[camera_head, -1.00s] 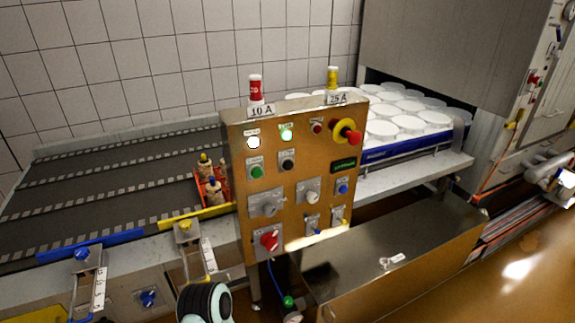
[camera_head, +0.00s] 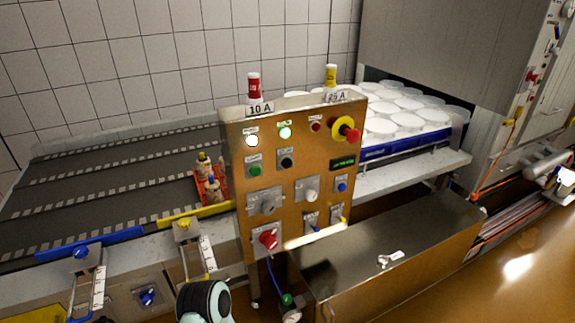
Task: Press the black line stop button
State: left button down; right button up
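The black button (camera_head: 286,162) sits on a square plate on the front of the brass-coloured control panel (camera_head: 300,218). A green button (camera_head: 255,171) is to its left, and a red-and-yellow mushroom button (camera_head: 345,129) is to its upper right. Nothing covers the black button. A rounded black and pale part of my own arm shows at the bottom edge, below and left of the panel. Neither gripper can be made out, so their fingers and distance from the button are not shown.
A conveyor (camera_head: 100,180) with a small red crate (camera_head: 222,187) lies left of the panel. A metal box (camera_head: 400,242) juts out below the panel's right side. White moulds (camera_head: 409,120) stand behind on the right. Open floor lies at the lower right.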

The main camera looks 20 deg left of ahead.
aim_at(286, 163)
jog(key=i, duration=0.55)
jog(key=u, duration=1.6)
jog(key=i+l, duration=0.05)
